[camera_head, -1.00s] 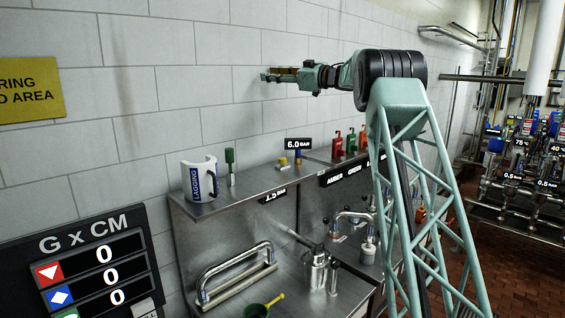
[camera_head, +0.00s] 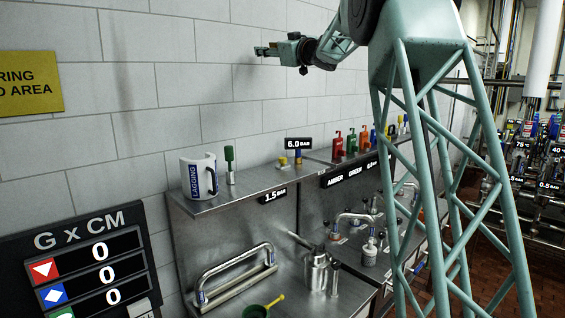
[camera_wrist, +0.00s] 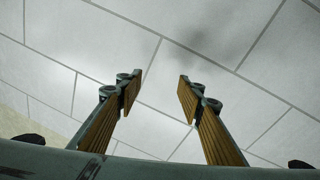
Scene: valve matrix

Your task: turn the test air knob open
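I cannot tell for sure which part is the test air knob. A small yellow knob (camera_head: 283,161) and a blue-topped fitting (camera_head: 298,158) stand on the steel shelf beside the 6.0 BAR sign (camera_head: 298,143). A 1.5 BAR sign (camera_head: 273,196) hangs at the shelf's front edge. My gripper (camera_head: 262,51) is high above the shelf, in front of the tiled wall, pointing left. In the wrist view my gripper (camera_wrist: 160,85) is open and empty, with only wall tiles between its fingers.
A white lagging mug (camera_head: 199,177) and a green-topped bottle (camera_head: 230,165) stand on the shelf's left. Red, green and orange handles (camera_head: 351,142) line its right. Below are a bent pipe handle (camera_head: 236,272) and a metal canister (camera_head: 317,271). A score board (camera_head: 90,262) stands front left.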

